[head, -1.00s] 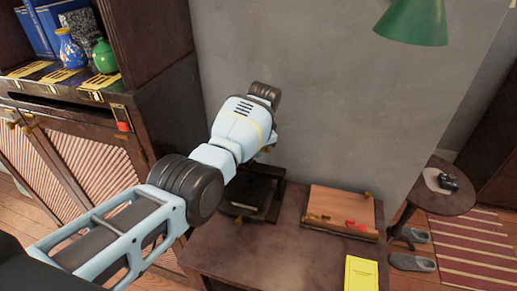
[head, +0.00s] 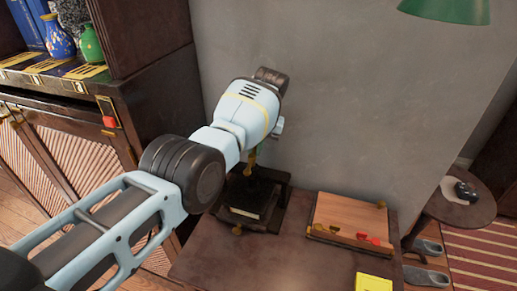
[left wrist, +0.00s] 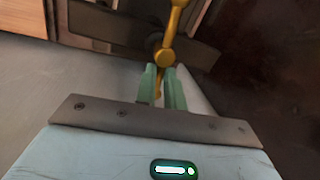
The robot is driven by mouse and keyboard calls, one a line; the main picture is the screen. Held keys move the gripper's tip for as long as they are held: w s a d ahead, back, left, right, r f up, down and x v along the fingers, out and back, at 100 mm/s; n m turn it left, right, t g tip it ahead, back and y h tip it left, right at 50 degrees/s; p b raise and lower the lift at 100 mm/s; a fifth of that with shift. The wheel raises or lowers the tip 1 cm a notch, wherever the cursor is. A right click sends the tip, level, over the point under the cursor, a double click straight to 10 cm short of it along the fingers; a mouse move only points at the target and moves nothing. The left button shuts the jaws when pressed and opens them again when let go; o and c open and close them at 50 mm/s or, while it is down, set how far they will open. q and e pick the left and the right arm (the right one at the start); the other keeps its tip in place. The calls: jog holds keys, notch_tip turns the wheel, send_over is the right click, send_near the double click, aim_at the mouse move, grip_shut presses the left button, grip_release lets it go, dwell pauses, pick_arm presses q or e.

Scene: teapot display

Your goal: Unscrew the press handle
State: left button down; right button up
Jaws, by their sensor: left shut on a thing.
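The press (head: 284,196) is a dark frame standing on the brown table, below my left arm in the head view. Its brass handle (head: 251,162) shows just under my left wrist and also in the left wrist view (left wrist: 165,57), where it has a round hub and arms. My left gripper (left wrist: 161,88) has green fingers shut on one arm of the handle. In the head view the fingers are mostly hidden behind the wrist. The dark press body (left wrist: 110,28) lies behind the handle in the wrist view. My right gripper is not in view.
A wooden board (head: 345,212) with small red and brass pieces lies right of the press. A yellow booklet (head: 373,283) is at the table's front. A dark cabinet (head: 140,60) stands left, a grey wall (head: 340,90) behind, a round side table (head: 460,208) right.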

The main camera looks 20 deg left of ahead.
pick_arm(q)
jog(key=n+b, duration=0.1)
jog(key=n, duration=0.1)
jog(key=a+n+b, duration=0.1)
jog(key=n, duration=0.1)
jog(key=shift+n+g, duration=0.3)
jog(key=shift+g, duration=0.1)
jog(key=n, duration=0.3)
jog(key=shift+s+a+n+g+h+b, duration=0.15)
jog(key=shift+a+n+g+h+b, duration=0.15)
jog(key=shift+n+h+b, duration=0.1)
jog(key=n, duration=0.3)
jog(key=shift+s+a+r, duration=0.15)
jog(key=shift+s+a, duration=0.05)
jog(key=shift+a, duration=0.05)
jog(key=n, duration=0.2)
jog(key=n+h+p, duration=0.1)
jog(key=shift+s+a+g, duration=0.15)
jog(key=shift+s+g, duration=0.1)
jog(key=shift+g, duration=0.05)
jog(key=shift+s+n, duration=0.15)
jog(key=shift+n, duration=0.85)
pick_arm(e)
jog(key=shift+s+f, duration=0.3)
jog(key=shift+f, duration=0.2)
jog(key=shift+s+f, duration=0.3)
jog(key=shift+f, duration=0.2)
pick_arm(q)
jog(key=c, duration=1.5)
grip_release()
